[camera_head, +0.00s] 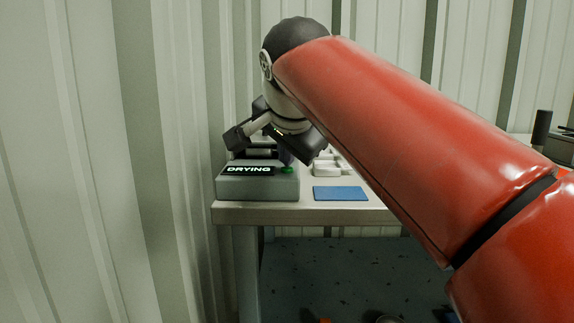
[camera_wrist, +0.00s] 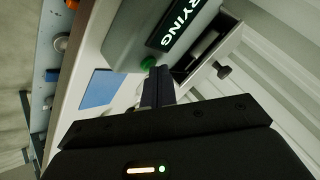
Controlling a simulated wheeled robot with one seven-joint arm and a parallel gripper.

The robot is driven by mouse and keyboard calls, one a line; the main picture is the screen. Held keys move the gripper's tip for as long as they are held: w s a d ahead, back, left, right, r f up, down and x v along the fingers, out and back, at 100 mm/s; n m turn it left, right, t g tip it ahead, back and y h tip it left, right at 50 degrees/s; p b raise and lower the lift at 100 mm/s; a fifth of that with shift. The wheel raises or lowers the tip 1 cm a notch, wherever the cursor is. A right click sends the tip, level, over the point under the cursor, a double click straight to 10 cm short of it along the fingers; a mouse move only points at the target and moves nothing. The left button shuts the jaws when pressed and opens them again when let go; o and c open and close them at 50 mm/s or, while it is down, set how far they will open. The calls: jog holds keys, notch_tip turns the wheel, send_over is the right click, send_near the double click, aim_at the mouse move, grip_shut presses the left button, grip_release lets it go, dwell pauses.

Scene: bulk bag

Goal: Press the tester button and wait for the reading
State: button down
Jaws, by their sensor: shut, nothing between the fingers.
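The tester (camera_head: 257,184) is a grey-green box on the left end of the table. Its display (camera_head: 249,170) reads "DRYING" in lit letters. The tester (camera_wrist: 135,42) also shows at the top of the wrist view, with part of the word in sight. Its green button (camera_head: 287,169) is at the right of the display, and the button (camera_wrist: 148,63) shows in the wrist view just beyond my fingertips. My gripper (camera_wrist: 158,72) is shut and empty, its tips at or very near the button. I cannot tell whether they touch it. In the head view the gripper is partly hidden behind my wrist.
A blue pad (camera_head: 340,193) lies on the pale table (camera_head: 300,214) right of the tester. White pieces (camera_head: 328,167) stand behind it. An open drawer-like dark part (camera_wrist: 208,50) adjoins the tester. A corrugated wall (camera_head: 165,110) is close on the left.

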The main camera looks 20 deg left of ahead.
jog(key=shift+r+p, duration=0.85)
notch_tip(320, 180, up, 5)
jog(key=p, duration=0.5)
dwell(0.3)
jog(key=s+d+f+n+h, duration=0.1)
jog(key=d+f, duration=0.2)
jog(key=d, duration=0.3)
jog(key=s+d+f+n, duration=0.1)
jog(key=s+d+f, duration=0.15)
jog(key=d, duration=0.35)
jog(key=s+d+f+n+g+h, duration=0.1)
jog(key=s+d+f, duration=0.7)
jog(key=f, duration=0.4)
jog(key=s+d+f+n+g+h, duration=0.1)
jog(key=s+d+f+n+g, duration=0.1)
jog(key=s+d+f, duration=0.6)
notch_tip(320, 180, down, 5)
jog(key=shift+d, duration=0.6)
